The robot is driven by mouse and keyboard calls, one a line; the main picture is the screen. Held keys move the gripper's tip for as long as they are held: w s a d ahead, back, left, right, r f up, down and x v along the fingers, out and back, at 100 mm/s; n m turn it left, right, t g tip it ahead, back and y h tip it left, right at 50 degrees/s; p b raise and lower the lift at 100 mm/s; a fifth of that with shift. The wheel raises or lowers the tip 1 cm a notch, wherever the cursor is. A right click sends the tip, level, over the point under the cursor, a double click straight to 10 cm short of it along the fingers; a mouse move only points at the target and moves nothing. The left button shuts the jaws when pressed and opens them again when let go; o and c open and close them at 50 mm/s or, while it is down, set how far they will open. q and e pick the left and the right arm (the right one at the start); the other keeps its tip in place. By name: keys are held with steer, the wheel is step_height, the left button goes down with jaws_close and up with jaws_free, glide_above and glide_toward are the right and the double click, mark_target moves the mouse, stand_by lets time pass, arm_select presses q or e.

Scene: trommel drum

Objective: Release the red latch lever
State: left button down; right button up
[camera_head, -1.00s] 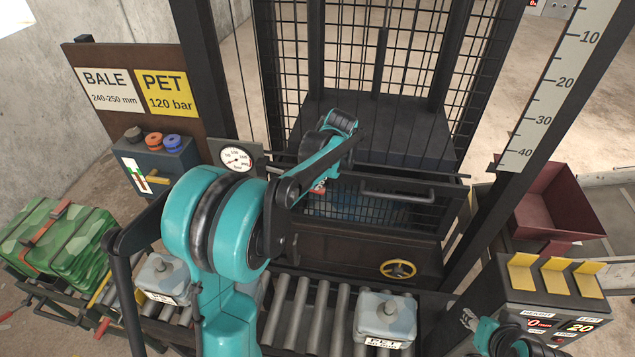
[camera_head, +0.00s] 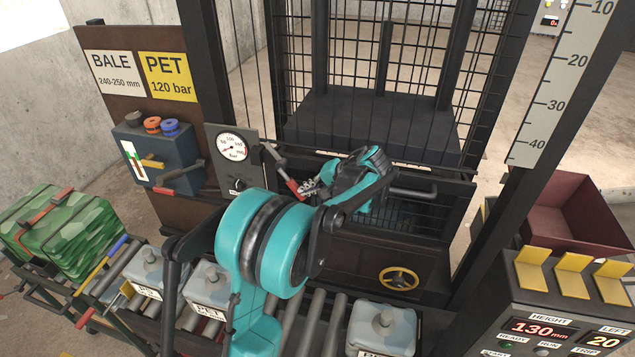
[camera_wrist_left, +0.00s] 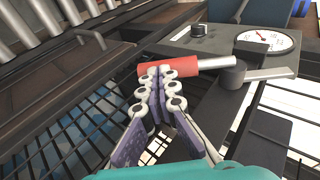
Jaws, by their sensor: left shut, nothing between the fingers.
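The red latch lever (camera_head: 292,187) has a red grip on a metal arm beside the round gauge, at the left of the mesh press door. In the left wrist view its red grip (camera_wrist_left: 195,66) lies roughly crosswise, with a bare metal rod running to a dark pivot. My left gripper (camera_head: 310,186) is at the grip's right side in the head view. In the left wrist view its fingertips (camera_wrist_left: 158,74) are closed together, empty, and overlap the grip's near side. I cannot tell whether they touch it. My right gripper is not in view.
The pressure gauge (camera_head: 232,147) is close to the lever. A blue control box (camera_head: 157,155) stands left, a display console (camera_head: 560,320) right. Grey blocks (camera_head: 382,325) sit on the rollers.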

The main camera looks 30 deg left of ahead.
arm_select(q)
steer(key=shift+s+a+f+b, duration=0.15)
steer(key=shift+a+f+b, duration=0.2)
steer(key=shift+f, duration=0.25)
steer(key=shift+a+f+y+b, duration=0.1)
steer(key=shift+f+y+b, duration=0.25)
steer(key=shift+y+b, duration=0.1)
steer(key=shift+s+a+f+y+b, duration=0.15)
steer(key=shift+a+f+y+b, duration=0.1)
steer(key=shift+a+b, duration=0.1)
steer(key=shift+a+f+b, duration=0.35)
steer(key=shift+a+b, duration=0.1)
steer(key=shift+b, duration=0.05)
steer(key=shift+s+a+f+b, duration=0.2)
steer(key=shift+a+b, duration=0.1)
steer(key=shift+a, duration=0.1)
steer(key=shift+s+a+f+b, duration=0.15)
steer(key=shift+a+b, duration=0.1)
steer(key=shift+a, duration=0.15)
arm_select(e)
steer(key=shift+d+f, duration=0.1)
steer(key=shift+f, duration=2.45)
arm_select(q)
steer(key=shift+a, duration=0.1)
steer(key=v, duration=1.2)
steer(key=shift+w, duration=0.15)
